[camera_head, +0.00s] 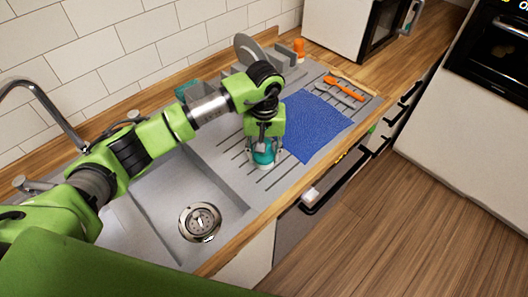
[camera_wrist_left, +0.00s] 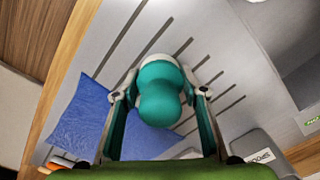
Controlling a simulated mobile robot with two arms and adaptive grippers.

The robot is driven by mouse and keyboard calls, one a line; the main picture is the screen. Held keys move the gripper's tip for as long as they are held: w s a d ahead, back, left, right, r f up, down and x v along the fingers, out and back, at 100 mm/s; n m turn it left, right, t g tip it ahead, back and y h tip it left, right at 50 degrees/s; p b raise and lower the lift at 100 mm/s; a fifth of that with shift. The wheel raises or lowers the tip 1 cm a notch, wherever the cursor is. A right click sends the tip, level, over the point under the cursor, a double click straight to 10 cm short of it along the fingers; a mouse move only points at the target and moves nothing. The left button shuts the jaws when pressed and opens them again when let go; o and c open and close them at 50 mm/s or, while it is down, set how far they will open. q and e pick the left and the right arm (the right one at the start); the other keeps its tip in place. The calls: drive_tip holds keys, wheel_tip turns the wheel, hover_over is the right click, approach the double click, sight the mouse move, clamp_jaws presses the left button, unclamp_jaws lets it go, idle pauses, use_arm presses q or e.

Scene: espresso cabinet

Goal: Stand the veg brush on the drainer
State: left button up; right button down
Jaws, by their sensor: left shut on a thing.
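The veg brush (camera_head: 263,154) has a rounded teal knob and a pale base. It is upright at the grooved drainer (camera_head: 222,150), between the sink and a blue cloth. My left gripper (camera_head: 263,159) comes down over it from above, with its fingers closed on both sides of the knob. In the left wrist view the teal knob of the veg brush (camera_wrist_left: 160,95) sits between the fingertips, its pale base against the drainer grooves. I cannot tell whether the base touches the drainer. My right gripper is not in view.
The blue cloth (camera_head: 316,124) lies flat on the drainer to the right, with an orange utensil (camera_head: 344,88) beyond it. A grey rack (camera_head: 248,48) and an orange-topped item (camera_head: 299,49) stand behind. The sink (camera_head: 160,225) is open at the left.

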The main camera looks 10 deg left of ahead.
use_arm(q)
drive_tip(key=shift+f, duration=0.15)
drive_tip(key=o, duration=1)
drive_tip(key=shift+r, duration=0.3)
wheel_tip(320, 180, up, 11)
drive_tip(key=b, duration=0.4)
drive_tip(key=shift+f, duration=0.2)
drive_tip(key=shift+r, duration=0.6)
drive_tip(key=shift+d+f, duration=0.1)
